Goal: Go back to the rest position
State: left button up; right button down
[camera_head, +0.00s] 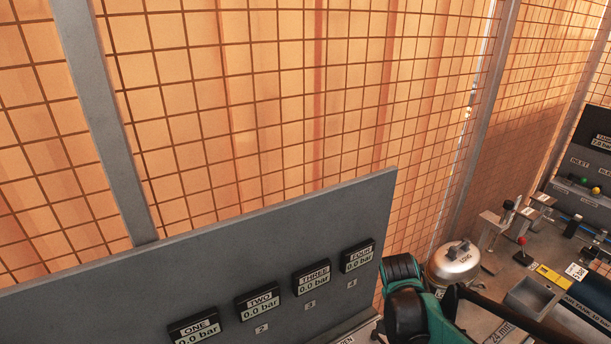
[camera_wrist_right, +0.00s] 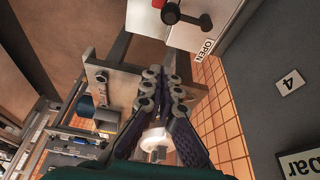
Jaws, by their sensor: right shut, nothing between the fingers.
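My right gripper (camera_wrist_right: 164,86) fills the lower middle of the right wrist view. Its two dark fingers with grey round joints come together, and nothing is held between them. A teal and black part of my own arm shows at the bottom of the head view, right of the gauge panel. My left gripper is in neither view.
A grey panel (camera_head: 240,250) carries displays ONE to FOUR, each reading 0.0 bar. A silver tank (camera_head: 455,262) stands right of it, near a cluttered bench.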

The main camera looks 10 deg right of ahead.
jog(key=s+a+r+n+t+y+b, duration=0.1)
jog(key=s+a+n+t+y+b, duration=0.2)
jog(key=s+a+n, duration=0.7)
jog(key=a+n+t, duration=0.2)
jog(key=a, duration=0.1)
jog(key=shift+a+r+n+y+b, duration=0.15)
jog(key=shift+a+n+y+b, duration=0.15)
jog(key=shift+n+b, duration=0.1)
dwell(1.6)
